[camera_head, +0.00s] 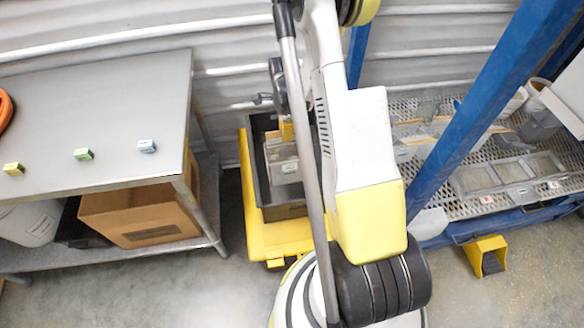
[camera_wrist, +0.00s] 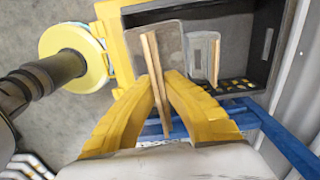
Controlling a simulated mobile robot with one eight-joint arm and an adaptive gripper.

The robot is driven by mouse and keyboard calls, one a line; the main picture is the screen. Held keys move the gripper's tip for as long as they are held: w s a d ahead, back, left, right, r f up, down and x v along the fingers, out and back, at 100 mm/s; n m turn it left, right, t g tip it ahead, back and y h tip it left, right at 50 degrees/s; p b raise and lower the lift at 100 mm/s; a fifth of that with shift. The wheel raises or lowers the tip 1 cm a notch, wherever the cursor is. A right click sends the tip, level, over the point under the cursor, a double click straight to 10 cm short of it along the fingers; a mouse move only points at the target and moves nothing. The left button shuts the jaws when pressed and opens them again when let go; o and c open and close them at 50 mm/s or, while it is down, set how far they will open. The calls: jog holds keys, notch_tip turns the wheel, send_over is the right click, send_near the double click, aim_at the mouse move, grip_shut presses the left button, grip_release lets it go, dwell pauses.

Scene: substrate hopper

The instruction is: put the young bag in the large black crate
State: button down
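The large black crate (camera_head: 258,195) sits on a yellow cart between the table and the blue frame. In the wrist view the crate (camera_wrist: 247,18) lies beyond my fingers. My gripper (camera_wrist: 160,80) is shut on the wooden top strip of a translucent grey bag (camera_wrist: 133,40). The held bag also shows in the head view (camera_head: 284,168), over the crate opening. I cannot tell whether it touches the crate floor, and no label naming it is readable. A second, smaller-looking bag (camera_wrist: 200,48) with a wooden strip stands inside the crate beside the held one.
A grey table (camera_head: 95,110) at left bears yellow, green and blue blocks, with a cardboard box (camera_head: 140,215) below. A mesh bench (camera_head: 500,205) with bags and trays stands right, behind a blue post (camera_head: 465,120). The corrugated wall is close behind the crate.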

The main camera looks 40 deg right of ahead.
aim_at(300, 135)
jog(key=d+m, duration=0.1)
jog(key=s+d+f+m, duration=0.1)
jog(key=d+m, duration=0.1)
jog(key=d+f+m, duration=0.1)
jog(key=shift+s+d, duration=0.25)
jog(key=shift+s, duration=0.1)
jog(key=shift+d+f+m, duration=0.15)
jog(key=shift+m, duration=0.15)
notch_tip(300, 135, down, 6)
jog(key=n+b, duration=0.3)
jog(key=b, duration=0.4)
jog(key=shift+f+n+b, duration=0.6)
jog(key=shift+f+b, duration=0.2)
jog(key=shift+b, duration=0.3)
notch_tip(300, 135, down, 10)
jog(key=b, duration=0.4)
jog(key=shift+r, duration=0.15)
